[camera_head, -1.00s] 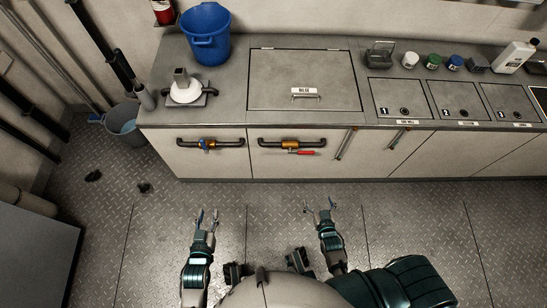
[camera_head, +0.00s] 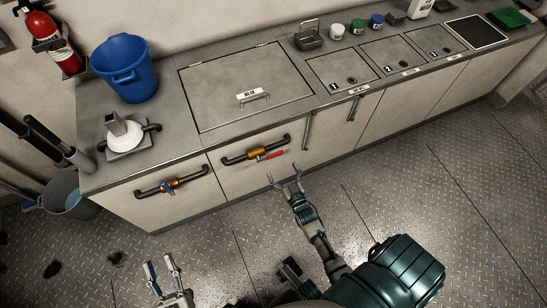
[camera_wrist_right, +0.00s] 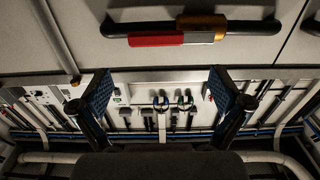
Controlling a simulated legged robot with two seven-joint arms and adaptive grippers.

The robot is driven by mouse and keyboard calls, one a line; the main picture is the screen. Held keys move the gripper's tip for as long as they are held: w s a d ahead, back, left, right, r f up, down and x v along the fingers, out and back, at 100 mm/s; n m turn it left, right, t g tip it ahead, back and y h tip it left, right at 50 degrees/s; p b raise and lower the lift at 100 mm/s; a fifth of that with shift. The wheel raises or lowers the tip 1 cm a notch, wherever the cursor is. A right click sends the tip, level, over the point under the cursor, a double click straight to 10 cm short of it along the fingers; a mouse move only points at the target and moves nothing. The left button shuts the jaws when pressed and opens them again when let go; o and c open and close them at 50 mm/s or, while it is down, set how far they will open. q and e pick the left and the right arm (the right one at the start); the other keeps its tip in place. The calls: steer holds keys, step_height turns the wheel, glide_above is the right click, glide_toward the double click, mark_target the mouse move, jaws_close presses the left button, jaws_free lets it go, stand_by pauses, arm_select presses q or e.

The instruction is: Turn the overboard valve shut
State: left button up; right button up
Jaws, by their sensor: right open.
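Two pipe valves sit on the cabinet front. One has a brass body and a red lever (camera_head: 271,155) lying along the pipe to the right. The other has a blue lever (camera_head: 167,187) hanging down. I cannot read which is the overboard valve. In the right wrist view the red lever (camera_wrist_right: 168,40) and brass body (camera_wrist_right: 202,25) are near the top, beyond the fingers. My right gripper (camera_head: 285,178) is open and empty, in front of and below the red lever, apart from it. My left gripper (camera_head: 162,270) is open and empty low at the left, away from both valves.
The counter has a hatch (camera_head: 220,90), a blue bucket (camera_head: 125,72) and a white fitting (camera_head: 122,137). A grey bucket (camera_head: 68,200) stands on the floor left of the cabinet. Thin bar handles (camera_head: 308,130) hang right of the red lever. The floor ahead is clear.

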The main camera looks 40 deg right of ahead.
mark_target(276, 155)
steer(key=x, duration=0.3)
steer(key=b+x, duration=0.1)
steer(key=x, duration=0.1)
steer(key=shift+s+d+f, duration=0.1)
steer(key=shift+d+f, duration=0.15)
steer(key=shift+d, duration=0.05)
steer(key=shift+w+d, duration=0.25)
steer(key=shift+w, duration=0.3)
arm_select(q)
steer(key=s+r+t, duration=0.2)
steer(key=r+t, duration=0.1)
steer(key=shift+s+d, duration=0.1)
steer(key=shift+d, duration=0.1)
arm_select(e)
steer(key=shift+w+a+r, duration=0.1)
arm_select(q)
steer(key=shift+a+n, duration=0.1)
steer(key=shift+n, duration=0.2)
arm_select(e)
steer(key=shift+a, duration=0.1)
steer(key=shift+r, duration=0.1)
steer(key=c, duration=1.6)
steer(key=shift+c, duration=0.2)
